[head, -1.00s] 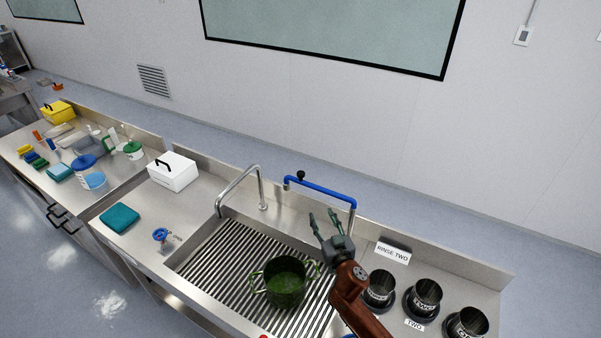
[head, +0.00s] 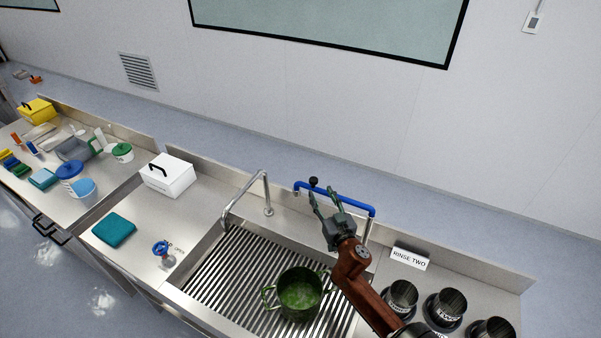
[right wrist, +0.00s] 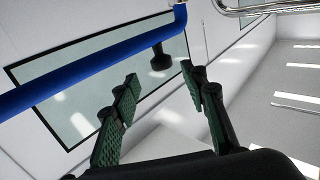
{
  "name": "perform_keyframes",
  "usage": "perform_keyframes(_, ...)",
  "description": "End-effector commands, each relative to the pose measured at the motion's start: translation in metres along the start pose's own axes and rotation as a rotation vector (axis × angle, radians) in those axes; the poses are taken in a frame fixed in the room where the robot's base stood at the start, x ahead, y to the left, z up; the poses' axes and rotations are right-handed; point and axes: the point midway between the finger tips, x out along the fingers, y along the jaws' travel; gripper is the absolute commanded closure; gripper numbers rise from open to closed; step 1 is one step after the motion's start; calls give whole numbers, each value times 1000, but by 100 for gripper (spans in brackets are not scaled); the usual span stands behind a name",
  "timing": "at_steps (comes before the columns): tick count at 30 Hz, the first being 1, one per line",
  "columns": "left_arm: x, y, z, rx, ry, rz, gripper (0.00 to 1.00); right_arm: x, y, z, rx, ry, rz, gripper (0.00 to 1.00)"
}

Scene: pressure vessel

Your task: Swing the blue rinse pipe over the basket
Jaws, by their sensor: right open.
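The blue rinse pipe (head: 345,202) runs level above the back edge of the sink, on a metal upright at its right end. A black knob (head: 314,182) sits near its left end. My right gripper (head: 323,194) is open just in front of the pipe. In the right wrist view the pipe (right wrist: 90,62) crosses the upper left, and the knob (right wrist: 160,58) shows between and beyond the open fingertips (right wrist: 159,75); no contact is visible. A green two-handled vessel (head: 299,296), perhaps the basket, stands on the sink's slats. My left gripper is not in view.
A curved metal tap (head: 246,193) stands left of the pipe. A blue valve handle (head: 161,248), a teal cloth (head: 114,230) and a white box (head: 168,175) lie further left. A "RINSE TWO" sign (head: 409,257) and several dark metal cups (head: 402,297) stand at right.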

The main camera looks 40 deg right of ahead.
Motion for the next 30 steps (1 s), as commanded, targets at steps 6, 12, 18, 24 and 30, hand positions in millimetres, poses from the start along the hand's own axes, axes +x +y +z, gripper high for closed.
perform_keyframes(6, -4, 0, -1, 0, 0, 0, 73, 20, -7, -1, -3, 0, -10, 60)
perform_keyframes(12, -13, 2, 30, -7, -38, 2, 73, 55, -14, -2, -2, 1, -19, 60)
perform_keyframes(18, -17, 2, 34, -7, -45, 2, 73, 78, -13, -1, -2, 0, -19, 60)
perform_keyframes(24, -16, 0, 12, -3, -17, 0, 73, 83, -12, 0, -1, 0, -17, 60)
perform_keyframes(30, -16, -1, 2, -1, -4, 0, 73, 83, -11, 0, -1, 0, -16, 61)
